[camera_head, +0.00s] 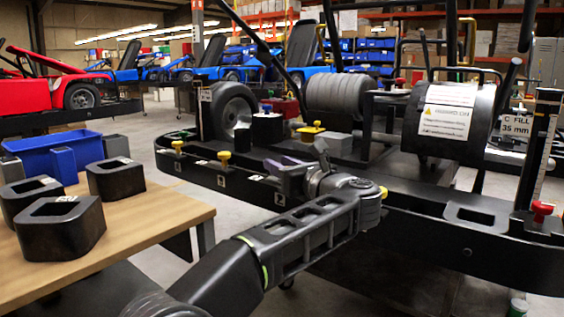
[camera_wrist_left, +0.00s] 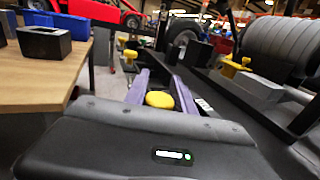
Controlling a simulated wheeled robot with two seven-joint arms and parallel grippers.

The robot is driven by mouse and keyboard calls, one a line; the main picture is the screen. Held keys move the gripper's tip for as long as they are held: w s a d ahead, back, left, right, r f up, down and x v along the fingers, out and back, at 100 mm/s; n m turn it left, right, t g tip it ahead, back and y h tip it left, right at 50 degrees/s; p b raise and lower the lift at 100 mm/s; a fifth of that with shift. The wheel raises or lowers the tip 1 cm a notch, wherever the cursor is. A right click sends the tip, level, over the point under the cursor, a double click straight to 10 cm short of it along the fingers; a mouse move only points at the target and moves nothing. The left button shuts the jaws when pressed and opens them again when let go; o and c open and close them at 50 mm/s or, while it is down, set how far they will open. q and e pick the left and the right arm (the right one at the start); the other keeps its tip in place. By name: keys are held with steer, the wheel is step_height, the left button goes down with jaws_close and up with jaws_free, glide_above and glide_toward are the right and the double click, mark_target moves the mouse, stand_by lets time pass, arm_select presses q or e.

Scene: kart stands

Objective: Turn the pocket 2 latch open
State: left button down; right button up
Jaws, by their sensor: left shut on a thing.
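My left gripper (camera_head: 287,167) reaches over the front rail of the kart stand (camera_head: 420,222), its purple fingers beside the rail. In the left wrist view, the gripper (camera_wrist_left: 163,82) is shut on a yellow latch knob (camera_wrist_left: 160,99) between its purple fingers. The knob is hidden by the gripper in the head view. Whether the latch is turned cannot be told. Two more yellow knobs, one on the left (camera_head: 177,147) and one nearer my gripper (camera_head: 224,158), stand along the rail. Small number plates (camera_head: 279,198) are on the rail face. My right gripper is out of view.
A tyre (camera_head: 233,107), a yellow part (camera_head: 311,132) and a labelled black cylinder (camera_head: 420,135) are on the stand behind my gripper.

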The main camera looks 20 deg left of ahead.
arm_select(q)
steer(key=c, duration=1.1)
jaws_free()
steer(key=shift+o, duration=0.2)
steer(key=v, duration=0.8)
steer(key=shift+a, duration=0.1)
